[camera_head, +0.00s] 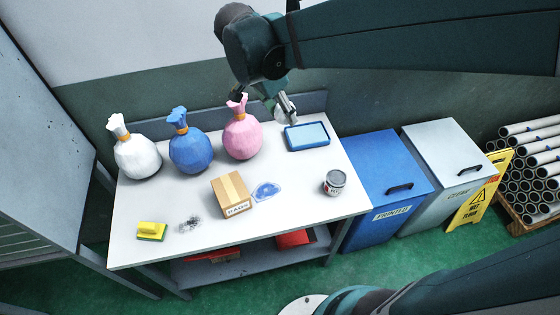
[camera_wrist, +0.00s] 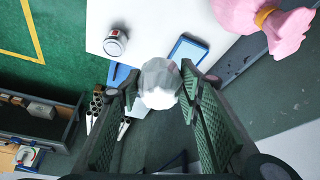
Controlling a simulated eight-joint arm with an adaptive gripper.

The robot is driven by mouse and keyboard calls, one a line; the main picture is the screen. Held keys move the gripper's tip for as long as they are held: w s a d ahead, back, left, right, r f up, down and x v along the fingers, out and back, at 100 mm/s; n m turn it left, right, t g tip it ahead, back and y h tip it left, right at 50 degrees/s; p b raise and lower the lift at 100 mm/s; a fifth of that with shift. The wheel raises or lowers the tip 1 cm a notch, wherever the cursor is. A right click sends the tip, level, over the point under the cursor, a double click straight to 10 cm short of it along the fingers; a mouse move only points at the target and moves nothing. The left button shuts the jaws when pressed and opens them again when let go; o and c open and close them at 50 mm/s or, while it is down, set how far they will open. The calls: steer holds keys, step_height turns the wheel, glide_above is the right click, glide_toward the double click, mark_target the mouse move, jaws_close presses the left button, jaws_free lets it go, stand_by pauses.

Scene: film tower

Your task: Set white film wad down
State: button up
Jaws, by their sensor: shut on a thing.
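The white film wad (camera_wrist: 160,80) is a pale, faceted lump between the two fingers of my gripper (camera_wrist: 165,92) in the wrist view. My gripper is shut on it. In the head view my gripper (camera_head: 268,104) hangs above the back of the white table (camera_head: 300,178), to the right of the pink sack (camera_head: 242,138) and just behind the blue-rimmed tray (camera_head: 307,136). The wad is held up, apart from the tabletop. In the head view it is small and partly hidden by the gripper.
White (camera_head: 137,157) and blue (camera_head: 190,152) tied sacks stand at the back left. A cardboard box (camera_head: 232,195), blue film scrap (camera_head: 266,190), grey scraps (camera_head: 190,224), yellow sponge (camera_head: 152,231) and can (camera_head: 334,183) are on the table. Blue (camera_head: 385,180) and grey (camera_head: 445,165) lidded bins stand right.

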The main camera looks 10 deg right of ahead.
step_height(320, 180, down, 18)
stand_by(0.5)
steer(key=shift+f, duration=0.1)
steer(key=shift+f+b, duration=0.55)
steer(key=shift+f, duration=2.3)
steer(key=shift+f+b, duration=0.4)
steer(key=shift+f, duration=1.7)
steer(key=shift+f, duration=0.2)
steer(key=o, duration=0.8)
steer(key=shift+c, duration=0.2)
steer(key=shift+r, duration=0.3)
